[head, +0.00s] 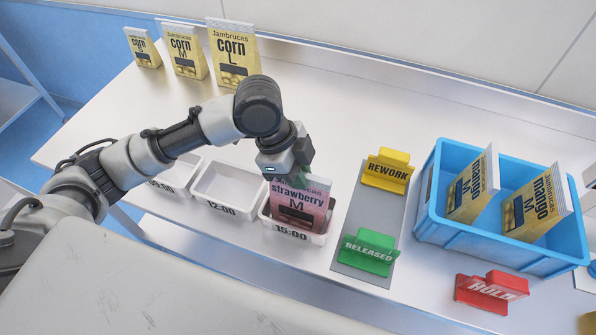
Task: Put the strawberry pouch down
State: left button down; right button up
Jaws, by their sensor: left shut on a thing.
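The strawberry pouch (303,203) is pink, marked "Jambruces strawberry M", and stands roughly upright at the white tray labelled 15:00 (291,236). My left gripper (291,180) is above it, shut on its top edge. The pouch's lower part is within the tray's rim; whether it touches the tray floor is hidden. My right gripper is not in view.
White trays labelled 12:00 (222,191) and 09:00 (176,176) stand to the left; the 12:00 tray looks empty. Yellow REWORK (388,170) and green RELEASED (368,252) signs stand on a grey plate (357,211). A blue crate (500,253) holds mango pouches (473,187). A red HOLD sign (490,291) and corn pouches (234,55) stand apart.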

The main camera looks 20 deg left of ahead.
pick_arm(q)
jog(key=c, duration=1.2)
grip_release()
jog(key=b+v, duration=0.1)
jog(key=v, duration=1.1)
jog(key=shift+r, duration=0.1)
